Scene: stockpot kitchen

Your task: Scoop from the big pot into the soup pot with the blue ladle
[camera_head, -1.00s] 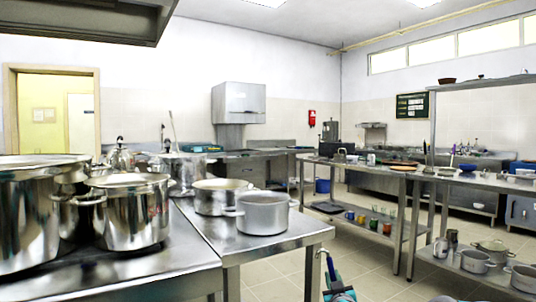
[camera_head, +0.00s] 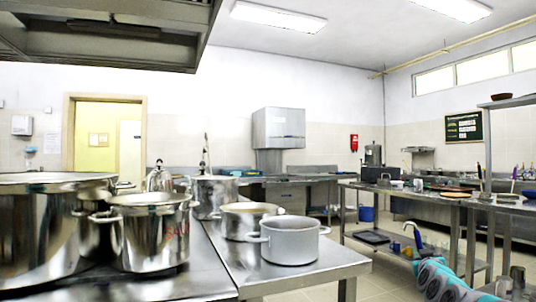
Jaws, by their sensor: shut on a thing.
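My gripper (camera_head: 412,252) is low at the right, beyond the front counter's right edge. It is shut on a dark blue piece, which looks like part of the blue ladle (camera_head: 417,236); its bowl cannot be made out. A very large steel pot (camera_head: 40,235), likely the big pot, stands at the far left of the front counter. A smaller steel pot with red lettering (camera_head: 150,240) stands beside it. A grey two-handled pot (camera_head: 291,244) stands near the counter's right end. I cannot tell which is the soup pot. The pots' contents are hidden.
A cream-rimmed pot (camera_head: 245,218) and a tall pot (camera_head: 213,195) stand behind the grey pot. The steel counter (camera_head: 225,262) has bare room in front of them. A steel worktable (camera_head: 440,195) stands at the right. A hood (camera_head: 110,35) hangs at upper left.

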